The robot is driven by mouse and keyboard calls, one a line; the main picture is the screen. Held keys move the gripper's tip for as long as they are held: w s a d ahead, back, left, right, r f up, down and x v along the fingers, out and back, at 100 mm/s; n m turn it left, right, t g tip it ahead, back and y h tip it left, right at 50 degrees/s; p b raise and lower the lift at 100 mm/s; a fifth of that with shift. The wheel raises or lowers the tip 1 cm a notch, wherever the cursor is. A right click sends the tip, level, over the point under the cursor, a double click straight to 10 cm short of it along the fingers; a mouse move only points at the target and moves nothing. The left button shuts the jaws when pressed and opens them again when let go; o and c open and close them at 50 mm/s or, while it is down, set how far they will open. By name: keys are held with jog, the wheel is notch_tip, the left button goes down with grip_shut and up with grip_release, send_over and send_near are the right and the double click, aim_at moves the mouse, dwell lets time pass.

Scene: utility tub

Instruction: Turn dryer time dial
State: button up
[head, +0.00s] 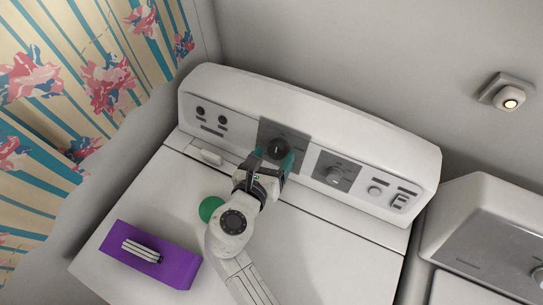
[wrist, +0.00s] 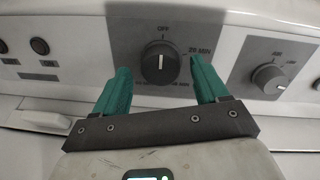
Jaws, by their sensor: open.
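The dryer's time dial (head: 277,150) is a round dark knob on a grey plate in the middle of the white control panel. In the wrist view the dial (wrist: 160,63) has "OFF" printed above it and "20 MIN" to its right, and its light pointer mark points up toward "OFF". My gripper (head: 273,160) is open in front of the dial. In the wrist view its teal fingers (wrist: 160,80) stand apart on the left and right of the dial, with gaps on both sides. I cannot tell how far the fingertips are from the panel.
A second dial (head: 335,174) sits on a grey plate to the right. A purple box (head: 180,273) with a striped item (head: 142,250) and a green round thing (head: 209,208) are on the dryer top (head: 340,262). Another appliance (head: 480,240) stands at the right.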

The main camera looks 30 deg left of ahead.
jog(key=b+v, duration=0.1)
jog(key=v, duration=0.9)
jog(key=shift+s, duration=0.4)
